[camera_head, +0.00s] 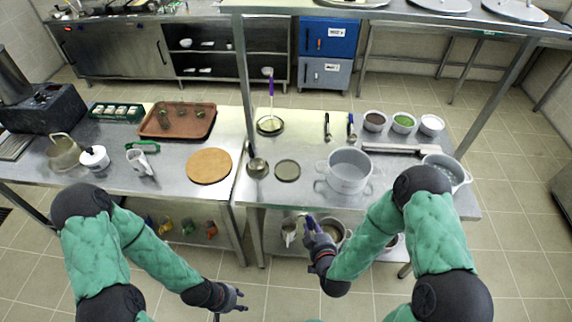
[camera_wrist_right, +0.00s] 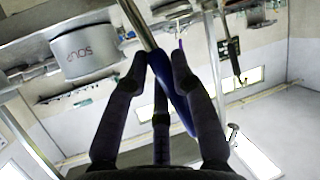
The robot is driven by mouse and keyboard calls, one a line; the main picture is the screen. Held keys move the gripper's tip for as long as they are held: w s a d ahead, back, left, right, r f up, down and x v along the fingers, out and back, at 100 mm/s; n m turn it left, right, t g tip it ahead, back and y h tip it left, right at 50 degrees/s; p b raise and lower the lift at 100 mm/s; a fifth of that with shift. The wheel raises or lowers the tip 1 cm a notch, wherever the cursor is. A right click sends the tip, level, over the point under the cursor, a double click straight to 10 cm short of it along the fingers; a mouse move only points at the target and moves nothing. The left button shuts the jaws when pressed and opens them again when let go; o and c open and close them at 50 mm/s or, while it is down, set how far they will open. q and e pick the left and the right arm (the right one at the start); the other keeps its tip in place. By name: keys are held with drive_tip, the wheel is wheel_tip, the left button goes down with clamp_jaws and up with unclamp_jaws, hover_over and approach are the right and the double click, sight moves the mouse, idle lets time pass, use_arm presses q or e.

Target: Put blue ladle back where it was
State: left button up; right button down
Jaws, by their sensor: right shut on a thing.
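My right gripper (camera_head: 318,234) is in front of the right table's front edge, above the lower shelf. It is shut on the blue handle of the ladle (camera_wrist_right: 160,84). In the right wrist view a steel shaft runs up from the grip and out of the picture, so the ladle's bowl is not seen there. In the head view only a bit of the blue handle (camera_head: 310,222) shows at the fingers. My left gripper (camera_head: 242,299) is low in front of the left table, empty, with its fingers apart.
A large pot (camera_head: 349,172) stands on the right table, and a second pot (camera_head: 446,172) is at its right end. A steel post (camera_head: 246,85) rises at the table's left. Several pots sit on the lower shelf.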

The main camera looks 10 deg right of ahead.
drive_tip(key=shift+r+p, duration=0.35)
drive_tip(key=shift+r, duration=0.45)
drive_tip(key=shift+f, duration=0.1)
drive_tip(key=shift+d, duration=0.1)
